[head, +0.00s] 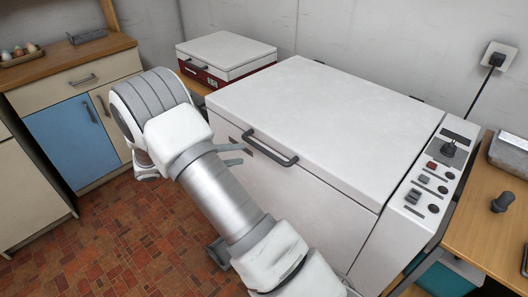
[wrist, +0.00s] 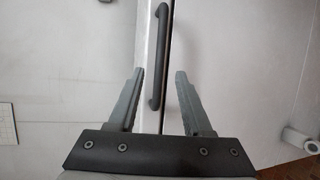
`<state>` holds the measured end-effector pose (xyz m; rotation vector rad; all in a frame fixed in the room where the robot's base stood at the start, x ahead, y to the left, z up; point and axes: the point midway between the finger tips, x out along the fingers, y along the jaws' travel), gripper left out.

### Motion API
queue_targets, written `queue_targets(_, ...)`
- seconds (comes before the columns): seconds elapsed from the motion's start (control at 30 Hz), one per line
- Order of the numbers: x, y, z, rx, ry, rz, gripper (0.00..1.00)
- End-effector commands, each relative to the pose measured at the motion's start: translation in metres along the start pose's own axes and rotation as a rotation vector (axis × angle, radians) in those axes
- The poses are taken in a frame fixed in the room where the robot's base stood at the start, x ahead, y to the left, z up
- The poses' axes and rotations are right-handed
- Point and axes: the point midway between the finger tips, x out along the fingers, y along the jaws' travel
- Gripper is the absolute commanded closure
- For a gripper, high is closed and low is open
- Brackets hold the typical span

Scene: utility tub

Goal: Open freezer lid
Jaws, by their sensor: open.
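The white freezer lid (head: 325,115) lies closed and flat on the white freezer body (head: 300,198). A dark bar handle (head: 270,148) is on the lid's front edge. In the wrist view the handle (wrist: 159,55) runs upright ahead of the fingers, along the seam at the lid's edge. My gripper (head: 236,154) is at the freezer's front, just left of the handle. In the wrist view my gripper (wrist: 159,85) has its fingers apart, one on each side of the handle's lower end. Nothing is held. Whether a finger touches the handle I cannot tell.
A smaller white-and-red box (head: 225,58) stands behind left of the freezer. A control panel (head: 432,178) with knobs is on the freezer's right. A wooden table (head: 490,225) stands at the right, cabinets (head: 70,135) at the left. The tiled floor (head: 110,235) is clear at the lower left.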

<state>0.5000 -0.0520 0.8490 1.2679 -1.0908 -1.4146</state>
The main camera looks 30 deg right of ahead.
Motion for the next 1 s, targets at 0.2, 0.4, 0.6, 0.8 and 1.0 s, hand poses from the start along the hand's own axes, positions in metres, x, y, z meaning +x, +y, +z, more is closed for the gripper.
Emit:
queue_targets(0.2, 0.049, -0.001, 0.001, 0.0, -0.003, 0.0, 0.5)
queue_targets(0.4, 0.079, -0.001, 0.001, 0.0, -0.002, 0.0, 0.5)
queue_targets(0.6, 0.092, 0.0, 0.0, 0.0, 0.0, -0.001, 0.5)
queue_targets(0.8, 0.093, 0.0, 0.0, 0.0, 0.001, -0.001, 0.5)
queue_targets(1.0, 0.093, 0.0, 0.0, 0.0, 0.0, -0.001, 0.74)
